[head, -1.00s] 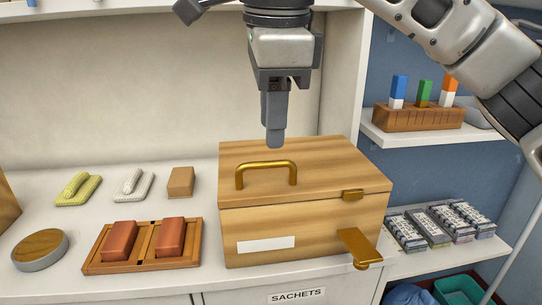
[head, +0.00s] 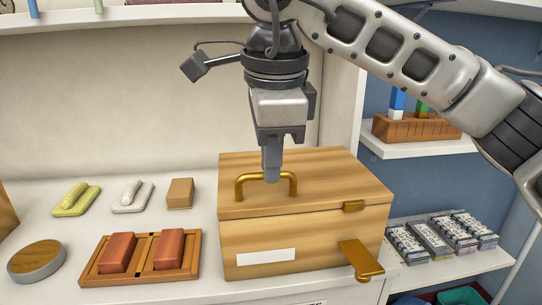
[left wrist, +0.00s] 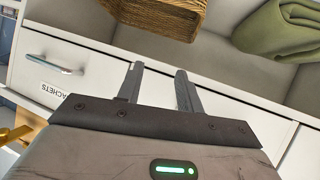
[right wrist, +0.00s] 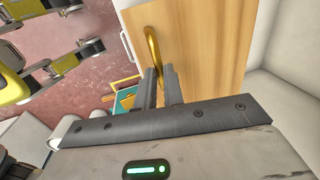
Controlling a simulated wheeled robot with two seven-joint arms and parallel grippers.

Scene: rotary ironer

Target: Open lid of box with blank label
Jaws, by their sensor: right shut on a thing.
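The wooden box (head: 310,240) stands on the white counter with a blank white label (head: 266,256) on its front. Its lid (head: 335,180) is down. A brass handle (head: 240,187) arches over the lid; it also shows in the right wrist view (right wrist: 152,45). My right gripper (head: 272,178) points down over the lid and is shut on the handle; in the right wrist view its fingers (right wrist: 160,72) are close together on the brass bar. My left gripper (left wrist: 160,70) is open and empty, away from the box, in front of the white drawers.
Shelves with packets (head: 440,238) are at right.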

